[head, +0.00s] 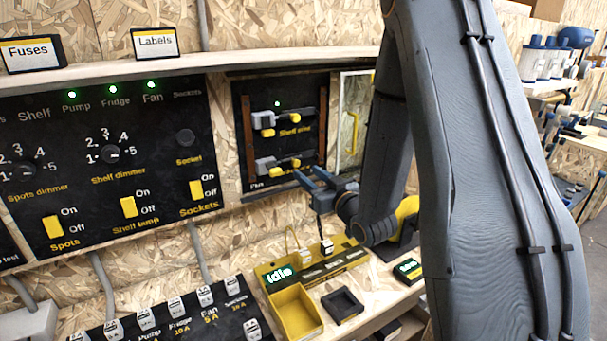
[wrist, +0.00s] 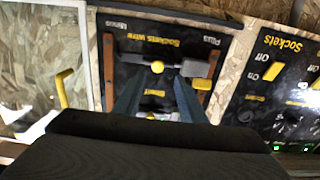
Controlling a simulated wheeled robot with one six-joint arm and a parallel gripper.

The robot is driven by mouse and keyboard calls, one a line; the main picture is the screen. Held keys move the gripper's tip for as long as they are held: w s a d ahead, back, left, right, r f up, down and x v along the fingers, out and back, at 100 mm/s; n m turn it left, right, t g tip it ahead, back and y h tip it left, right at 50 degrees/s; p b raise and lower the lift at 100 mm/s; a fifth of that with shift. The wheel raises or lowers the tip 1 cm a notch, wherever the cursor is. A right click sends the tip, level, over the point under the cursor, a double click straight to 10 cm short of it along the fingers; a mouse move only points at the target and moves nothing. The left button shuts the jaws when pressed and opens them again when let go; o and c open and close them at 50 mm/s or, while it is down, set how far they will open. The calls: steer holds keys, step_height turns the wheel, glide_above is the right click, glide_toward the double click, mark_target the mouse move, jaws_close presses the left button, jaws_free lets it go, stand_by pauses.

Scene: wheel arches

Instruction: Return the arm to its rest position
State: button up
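My arm (head: 465,150) fills the right of the head view, bent down toward the wall. Whether the fingers touch the panel cannot be told.
Below stands a yellow unit reading "Idle" (head: 279,274), with upright leads and an empty yellow tray (head: 296,311). A small black tray (head: 342,304) is beside it. A glazed door with a yellow handle (head: 352,133) is near my arm. A switch panel (head: 110,180) is left.

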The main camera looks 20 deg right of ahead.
steer(key=shift+v, duration=0.75)
steer(key=s+f+m+g+h, duration=0.2)
steer(key=s+f+g+h, duration=0.2)
steer(key=s+f+g, duration=0.3)
steer(key=s+a+g, duration=0.2)
steer(key=s+g, duration=0.2)
steer(key=s, duration=0.5)
steer(key=s+a+g, duration=0.2)
steer(key=s+g, duration=0.3)
steer(key=s, duration=0.4)
steer(key=shift+s+a+m, duration=0.35)
steer(key=shift+m, duration=0.05)
steer(key=shift+r, duration=0.15)
